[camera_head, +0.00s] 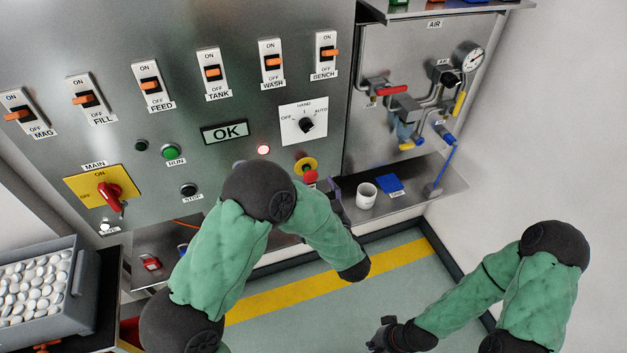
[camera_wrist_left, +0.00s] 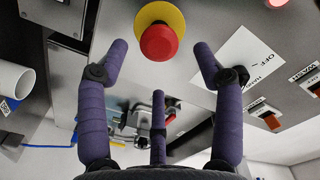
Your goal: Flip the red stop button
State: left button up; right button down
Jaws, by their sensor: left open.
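The red mushroom stop button (camera_head: 310,177) sits on a yellow round plate (camera_head: 305,163) low on the steel panel. In the left wrist view the red button (camera_wrist_left: 159,42) is on its yellow plate (camera_wrist_left: 178,14), at the top centre. My left gripper (camera_wrist_left: 161,52) is open, its purple fingers spread to either side of the button, with nothing held. In the head view my left arm hides most of this gripper; a bit of purple finger (camera_head: 335,187) shows right of the button. My right gripper (camera_head: 382,338) hangs low over the floor, away from the panel; its fingers are unclear.
A HAND/AUTO selector (camera_head: 306,125) is just above the button, and a lit red lamp (camera_head: 263,149) up to its left. A black STOP button (camera_head: 188,190) is at left.

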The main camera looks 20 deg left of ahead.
pick_arm(q)
jog(key=v, duration=0.6)
jog(key=shift+s+d, duration=0.25)
notch_tip(320, 180, down, 22)
jog(key=s+a+g+h, duration=0.1)
jog(key=s+g+h, duration=0.1)
jog(key=g+h, duration=0.55)
jog(key=s+f+n+g+h, duration=0.1)
jog(key=s+f+g+h, duration=0.2)
jog(key=s, duration=0.6)
jog(key=s+d+f+n+g+h, duration=0.1)
jog(key=s+f+g+h, duration=0.2)
jog(key=s+f, duration=0.3)
jog(key=s+g, duration=0.1)
jog(key=s, duration=0.3)
jog(key=shift+f, duration=0.4)
jog(key=shift+a+h, duration=0.1)
jog(key=shift+h, duration=0.15)
